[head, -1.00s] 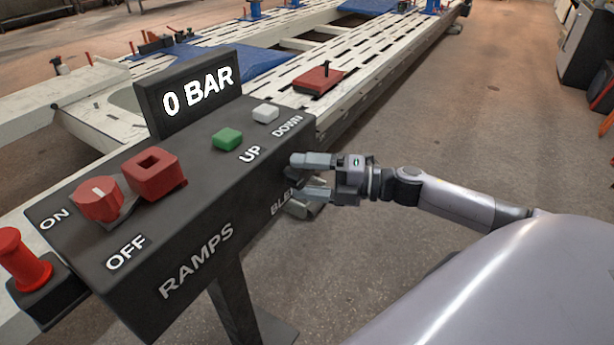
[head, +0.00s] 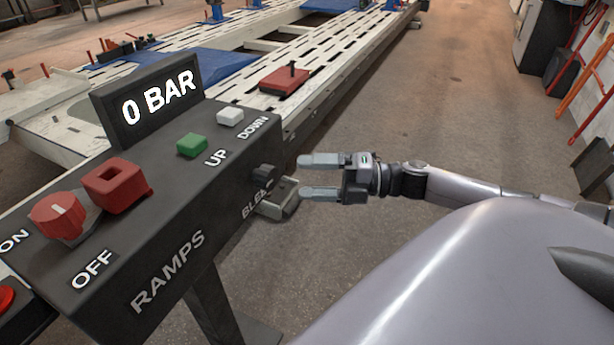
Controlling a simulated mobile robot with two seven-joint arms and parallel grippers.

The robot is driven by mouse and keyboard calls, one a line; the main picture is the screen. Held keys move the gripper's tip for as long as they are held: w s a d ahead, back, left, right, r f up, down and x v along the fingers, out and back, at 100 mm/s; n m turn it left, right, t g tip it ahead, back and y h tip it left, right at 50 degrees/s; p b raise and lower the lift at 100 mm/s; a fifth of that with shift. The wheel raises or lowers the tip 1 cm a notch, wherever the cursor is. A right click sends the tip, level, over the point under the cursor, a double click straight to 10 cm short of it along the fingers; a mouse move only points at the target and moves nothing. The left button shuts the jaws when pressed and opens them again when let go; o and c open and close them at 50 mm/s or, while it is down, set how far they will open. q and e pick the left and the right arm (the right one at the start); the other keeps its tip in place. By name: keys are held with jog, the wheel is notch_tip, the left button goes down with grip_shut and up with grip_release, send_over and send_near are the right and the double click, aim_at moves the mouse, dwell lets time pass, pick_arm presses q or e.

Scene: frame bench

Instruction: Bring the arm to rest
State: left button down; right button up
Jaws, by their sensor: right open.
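My right gripper (head: 322,176) is open and empty. Its fingers point left, toward the right end of the dark control box (head: 150,262), with a gap between them and the box. A dark bleed knob (head: 264,173) sits on that end, beside a partly hidden "BLE..." label. My right arm (head: 465,190) reaches in from the right. The box's display (head: 158,101) reads 0 BAR. The box also bears a red rotary switch (head: 57,215), a red square guard (head: 114,184), a green UP button (head: 192,145) and a white DOWN button (head: 230,118). My left gripper is out of view.
A long slotted frame bench (head: 330,55) runs behind the box, with a red block (head: 285,79) on it. A grey pedal-like part (head: 277,200) shows low beside the box's end. Bare floor (head: 430,110) lies right of the bench. Red stands (head: 590,90) are at far right.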

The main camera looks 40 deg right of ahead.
dwell(0.5)
jog(key=s+a+f+m+g+h+p, duration=0.1)
jog(key=s+a+f+m+h+p, duration=0.2)
jog(key=f+m, duration=0.6)
jog(key=s+a+f+m+g+h+p, duration=0.1)
jog(key=s+a+f+m+h+p, duration=0.2)
jog(key=s+a+f+m+h, duration=0.4)
jog(key=s+a+f+m, duration=0.2)
jog(key=a+m, duration=0.3)
jog(key=m, duration=0.4)
jog(key=shift+s+a+m, duration=0.15)
jog(key=shift+s+m, duration=0.15)
jog(key=shift+s, duration=0.4)
